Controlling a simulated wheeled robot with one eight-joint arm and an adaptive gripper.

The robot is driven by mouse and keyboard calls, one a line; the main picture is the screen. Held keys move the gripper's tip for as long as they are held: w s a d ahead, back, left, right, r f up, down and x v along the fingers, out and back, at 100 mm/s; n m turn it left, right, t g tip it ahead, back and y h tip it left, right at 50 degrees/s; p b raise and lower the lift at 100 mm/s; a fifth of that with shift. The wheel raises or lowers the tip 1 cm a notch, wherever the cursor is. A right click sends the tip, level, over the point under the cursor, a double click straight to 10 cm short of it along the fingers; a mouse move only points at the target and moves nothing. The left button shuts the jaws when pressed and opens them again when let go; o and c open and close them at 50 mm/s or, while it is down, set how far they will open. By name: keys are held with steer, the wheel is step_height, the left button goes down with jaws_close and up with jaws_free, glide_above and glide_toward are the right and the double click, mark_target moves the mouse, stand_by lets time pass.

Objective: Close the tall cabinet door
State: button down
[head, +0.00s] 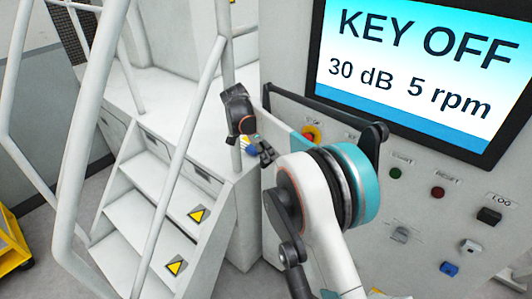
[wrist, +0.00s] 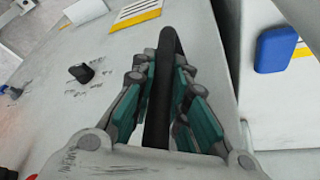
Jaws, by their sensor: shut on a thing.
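In the wrist view a black bar-shaped handle (wrist: 168,42) with a rounded end runs between the teal-padded fingers of my gripper (wrist: 161,72). The gripper is shut on it. Behind it lies a pale grey-white panel (wrist: 105,105), bearing a dark knob (wrist: 80,73) and a yellow-and-white label (wrist: 136,12). In the head view my gripper (head: 264,153) shows small beside the stair-side cabinet, partly hidden by my arm. I cannot tell how far the tall cabinet door stands open; my arm covers much of that area.
A control console with a screen (head: 415,60) reading "KEY OFF" stands at the right, with several buttons below it. White steps (head: 150,190) with railings (head: 185,150) and warning signs are at the left. A blue block (wrist: 277,50) shows at the wrist view's right.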

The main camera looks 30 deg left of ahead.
steer(key=shift+w+r, duration=0.2)
steer(key=shift+w, duration=0.25)
steer(key=shift+w+d, duration=0.1)
steer(key=shift+d, duration=0.05)
steer(key=c, duration=2)
jaws_free()
steer(key=shift+r, duration=0.1)
steer(key=shift+o, duration=0.8)
steer(key=shift+w+f, duration=0.25)
steer(key=shift+s+r, duration=0.1)
steer(key=v, duration=0.7)
steer(key=shift+a+r, duration=0.15)
steer(key=shift+a, duration=0.05)
steer(key=shift+s, duration=0.1)
steer(key=shift+r, duration=0.1)
